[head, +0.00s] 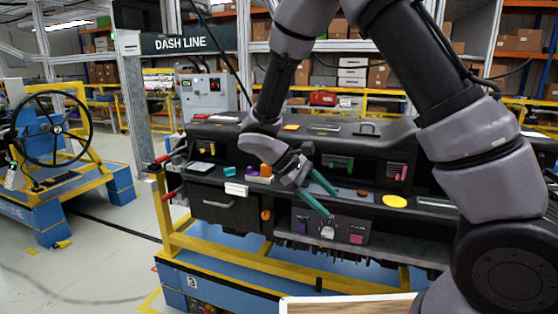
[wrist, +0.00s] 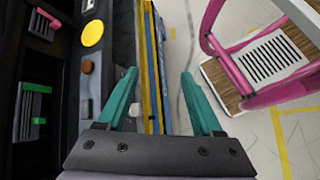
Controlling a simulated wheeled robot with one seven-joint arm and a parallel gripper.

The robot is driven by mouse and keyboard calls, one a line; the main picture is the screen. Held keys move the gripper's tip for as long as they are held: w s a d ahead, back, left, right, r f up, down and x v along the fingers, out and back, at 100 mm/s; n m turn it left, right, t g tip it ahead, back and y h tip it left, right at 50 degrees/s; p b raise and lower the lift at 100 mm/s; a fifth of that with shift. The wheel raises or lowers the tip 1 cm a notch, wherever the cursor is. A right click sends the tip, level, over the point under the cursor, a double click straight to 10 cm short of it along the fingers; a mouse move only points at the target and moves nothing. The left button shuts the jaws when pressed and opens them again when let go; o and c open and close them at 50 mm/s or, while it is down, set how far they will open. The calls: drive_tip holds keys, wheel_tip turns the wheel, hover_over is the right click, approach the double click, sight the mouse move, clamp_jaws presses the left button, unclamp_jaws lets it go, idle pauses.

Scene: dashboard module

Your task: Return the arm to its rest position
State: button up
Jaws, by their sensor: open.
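My gripper (head: 331,203) has green fingers and is open, with nothing between them. It hangs in front of the dark dashboard module (head: 225,207), close to its front edge and lower middle panel. The wrist view also shows my gripper (wrist: 160,75), its two fingers spread apart. In that view the dashboard (wrist: 60,120) lies to the left, and the floor shows between and beyond the fingers. My arm reaches in from the right of the head view, bent high over the dashboard. I cannot tell whether a finger touches the panel.
The dashboard rests on a yellow and blue stand (head: 265,262). A pink-framed piece with a wooden surface (wrist: 285,60) is at the right of the wrist view. A steering-wheel rig (head: 57,130) stands far left. Shelves with boxes line the back. Floor left of the stand is open.

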drive_tip(key=s+d+r+m+t+y, duration=0.2)
drive_tip(key=s+d+r+m+y, duration=0.1)
drive_tip(key=r, duration=0.5)
drive_tip(key=s+d+r+m+t+y, duration=0.3)
drive_tip(key=d+r+m, duration=0.3)
drive_tip(key=r, duration=0.2)
drive_tip(key=s+d+r+m+t+y, duration=0.3)
drive_tip(key=d+r+m+y, duration=0.1)
drive_tip(key=r, duration=0.5)
drive_tip(key=shift+d+m+y, duration=0.2)
drive_tip(key=shift+m+y, duration=0.4)
drive_tip(key=shift+m, duration=0.1)
